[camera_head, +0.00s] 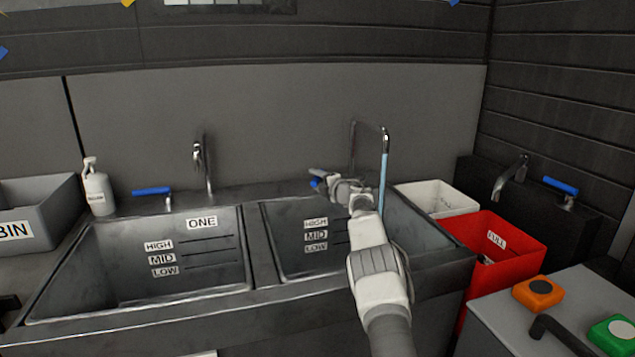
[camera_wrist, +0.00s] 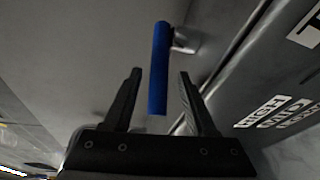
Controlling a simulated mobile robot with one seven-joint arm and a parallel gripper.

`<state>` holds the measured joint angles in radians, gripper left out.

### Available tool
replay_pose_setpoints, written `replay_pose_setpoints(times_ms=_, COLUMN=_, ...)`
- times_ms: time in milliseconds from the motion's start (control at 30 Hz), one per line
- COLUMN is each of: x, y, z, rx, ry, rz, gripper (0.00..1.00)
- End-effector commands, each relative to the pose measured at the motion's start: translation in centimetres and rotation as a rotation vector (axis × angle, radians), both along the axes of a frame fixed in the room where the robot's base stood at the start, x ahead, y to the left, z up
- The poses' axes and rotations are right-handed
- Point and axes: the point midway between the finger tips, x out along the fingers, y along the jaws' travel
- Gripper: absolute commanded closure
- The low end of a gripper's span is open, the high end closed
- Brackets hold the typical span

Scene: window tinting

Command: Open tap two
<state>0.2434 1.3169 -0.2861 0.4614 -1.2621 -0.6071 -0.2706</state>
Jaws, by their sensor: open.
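Tap two's spout (camera_head: 386,134) rises behind the right-hand sink basin (camera_head: 290,240). A light blue vertical streak, which looks like running water, hangs below the spout. Its blue lever handle (camera_head: 319,178) shows just left of my gripper (camera_head: 335,184). In the wrist view the blue handle (camera_wrist: 159,65) lies lengthwise between the two black fingers of my gripper (camera_wrist: 160,73). The fingers are open, with a gap visible on each side of the handle. My arm reaches over the right basin and hides part of it.
The left basin, labelled ONE (camera_head: 202,223), has its own spout (camera_head: 198,155) and blue handle (camera_head: 152,191). A spray bottle (camera_head: 98,190) and grey bin (camera_head: 35,215) stand left. A red bin (camera_head: 510,250), white bin (camera_head: 437,197) and another blue-handled tap (camera_head: 561,186) are right.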

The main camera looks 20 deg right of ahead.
Motion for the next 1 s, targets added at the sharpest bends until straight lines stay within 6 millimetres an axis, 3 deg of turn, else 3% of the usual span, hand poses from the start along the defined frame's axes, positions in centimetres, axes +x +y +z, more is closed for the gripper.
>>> replay_pose_setpoints(times_ms=467, x=-1.5, y=-0.7, z=0.4, rx=0.003, ry=-0.001, rz=-0.002, gripper=0.43)
replay_pose_setpoints(times_ms=1000, x=-6.2, y=-1.5, z=1.1, rx=0.001, ry=-0.001, rz=-0.001, gripper=0.43)
